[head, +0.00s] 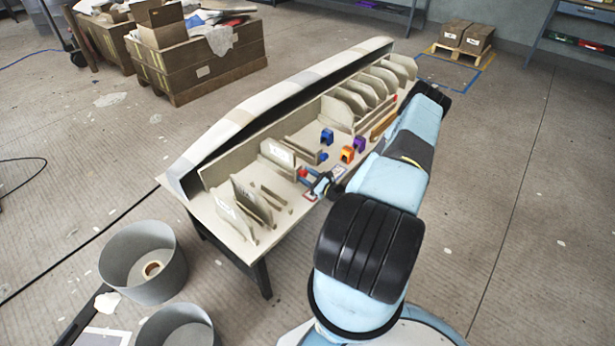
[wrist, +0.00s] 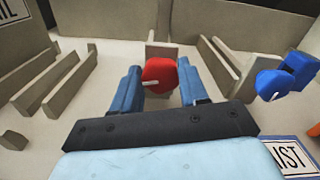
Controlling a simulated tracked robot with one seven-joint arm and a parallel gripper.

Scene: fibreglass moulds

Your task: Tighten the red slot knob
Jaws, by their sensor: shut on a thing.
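The red slot knob (wrist: 158,74) stands out in the middle of the wrist view, with a pale line on its face, in front of a small beige block. In the head view the red knob (head: 302,172) shows small near the front of the bench, at the tips of my gripper (head: 306,178). The inner finger contact is partly hidden by the knob.
A blue knob (wrist: 287,76) is to the right in the wrist view. Beige upright ribs and strips stand around. In the head view, an orange piece (head: 347,153) and a purple piece (head: 359,144) sit farther along the bench. A long mould (head: 270,100) runs behind.

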